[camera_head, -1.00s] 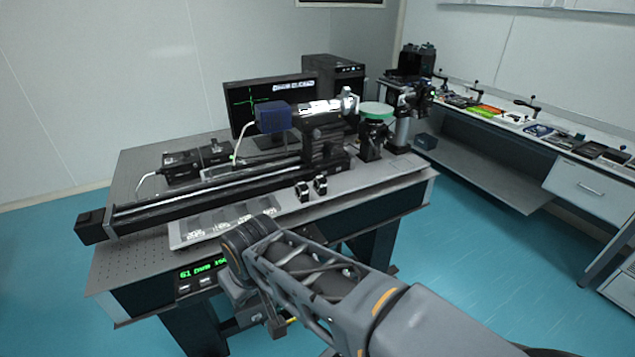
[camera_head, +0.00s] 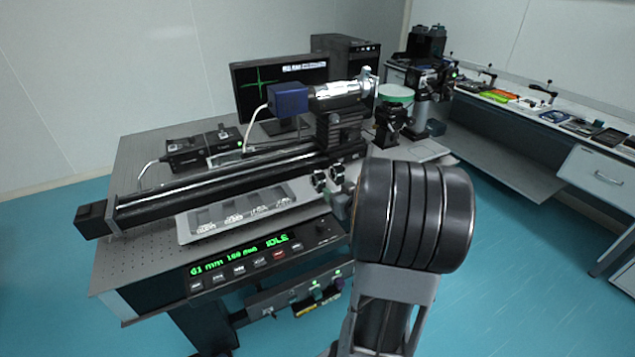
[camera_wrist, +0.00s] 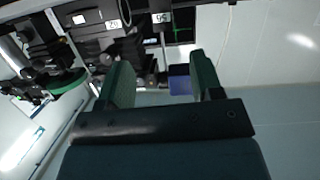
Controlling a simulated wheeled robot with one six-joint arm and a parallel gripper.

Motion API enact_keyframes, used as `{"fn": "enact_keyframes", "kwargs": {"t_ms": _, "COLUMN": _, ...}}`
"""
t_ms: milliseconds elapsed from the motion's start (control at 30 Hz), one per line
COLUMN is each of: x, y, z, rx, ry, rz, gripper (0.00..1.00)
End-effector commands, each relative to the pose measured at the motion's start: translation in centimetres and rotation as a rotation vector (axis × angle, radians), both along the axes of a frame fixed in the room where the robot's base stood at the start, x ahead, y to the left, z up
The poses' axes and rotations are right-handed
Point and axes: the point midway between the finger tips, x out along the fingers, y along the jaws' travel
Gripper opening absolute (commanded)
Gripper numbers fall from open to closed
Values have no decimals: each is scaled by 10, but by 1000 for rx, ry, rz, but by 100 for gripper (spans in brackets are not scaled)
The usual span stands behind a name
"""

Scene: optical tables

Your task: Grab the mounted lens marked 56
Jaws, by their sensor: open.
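Two small black lens mounts stand side by side at the front of the optical table. The left one (camera_head: 320,181) and the right one (camera_head: 338,174) show in the head view, just left of my wrist. A second label (camera_wrist: 113,24) is on the neighbouring mount and is hard to read. My gripper (camera_wrist: 161,78) is open, with two green-lined fingers and nothing between them. The mounts are beyond its fingertips, apart from them. In the head view my wrist hides most of the gripper.
The long black rail (camera_head: 220,188) and the blue box (camera_head: 288,99) stand behind the mounts. A grey tray (camera_head: 185,228) lies to their left. A green-topped round stage (camera_head: 396,93) stands at the right. The control panel (camera_head: 240,262) is on the table's front.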

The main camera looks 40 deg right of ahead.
Motion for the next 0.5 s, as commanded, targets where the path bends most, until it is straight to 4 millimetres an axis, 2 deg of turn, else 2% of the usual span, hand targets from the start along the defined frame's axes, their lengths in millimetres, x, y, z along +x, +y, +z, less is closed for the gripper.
{"fn": "enact_keyframes", "kwargs": {"t_ms": 67, "x": -2, "y": -4, "z": -4, "rx": 16, "ry": -27, "rz": 17, "gripper": 60}}
{"fn": "enact_keyframes", "kwargs": {"t_ms": 167, "x": 6, "y": -6, "z": -6, "rx": 27, "ry": -47, "rz": 35, "gripper": 60}}
{"fn": "enact_keyframes", "kwargs": {"t_ms": 500, "x": 61, "y": -12, "z": -17, "rx": 28, "ry": -53, "rz": 42, "gripper": 60}}
